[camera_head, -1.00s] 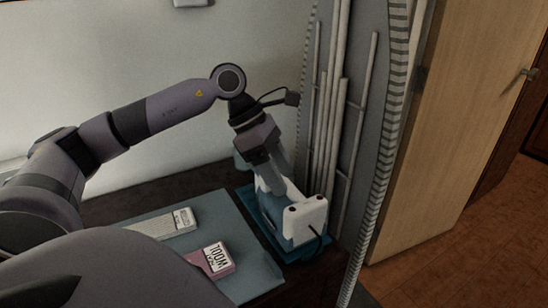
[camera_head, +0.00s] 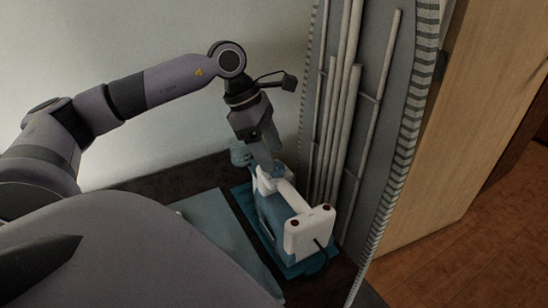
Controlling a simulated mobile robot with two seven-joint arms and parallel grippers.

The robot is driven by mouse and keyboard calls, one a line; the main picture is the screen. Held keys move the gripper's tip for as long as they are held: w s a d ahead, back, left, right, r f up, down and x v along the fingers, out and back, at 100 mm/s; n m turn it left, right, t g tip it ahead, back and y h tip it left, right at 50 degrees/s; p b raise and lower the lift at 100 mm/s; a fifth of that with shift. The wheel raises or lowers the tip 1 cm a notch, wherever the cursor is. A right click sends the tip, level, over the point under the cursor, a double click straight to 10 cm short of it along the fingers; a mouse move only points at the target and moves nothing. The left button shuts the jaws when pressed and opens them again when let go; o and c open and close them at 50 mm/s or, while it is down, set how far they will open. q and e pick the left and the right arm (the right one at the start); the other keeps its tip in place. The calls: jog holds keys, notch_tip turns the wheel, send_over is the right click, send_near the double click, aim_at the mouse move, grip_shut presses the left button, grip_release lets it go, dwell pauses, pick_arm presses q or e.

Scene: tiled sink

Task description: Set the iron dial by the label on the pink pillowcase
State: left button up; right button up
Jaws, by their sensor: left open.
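The iron (camera_head: 309,236) has a white handle and heel and a blue body, and sits on a teal rest at the right of the dark worktop. My left gripper (camera_head: 268,172) is open and points down at the iron's far end, in front of the handle. I cannot tell whether its fingers touch the iron. The dial cannot be made out. The pink pillowcase and its label are hidden behind a large grey part of my own body at lower left. My right gripper is not in view.
A blue-grey mat (camera_head: 222,232) lies left of the iron, partly covered. An upright rack with pale rods (camera_head: 345,130) stands close on the right. A wooden door (camera_head: 440,150) is farther right.

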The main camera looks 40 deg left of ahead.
pick_arm(q)
jog(key=shift+x, duration=1.45)
jog(key=c, duration=1.1)
jog(key=shift+o, duration=0.3)
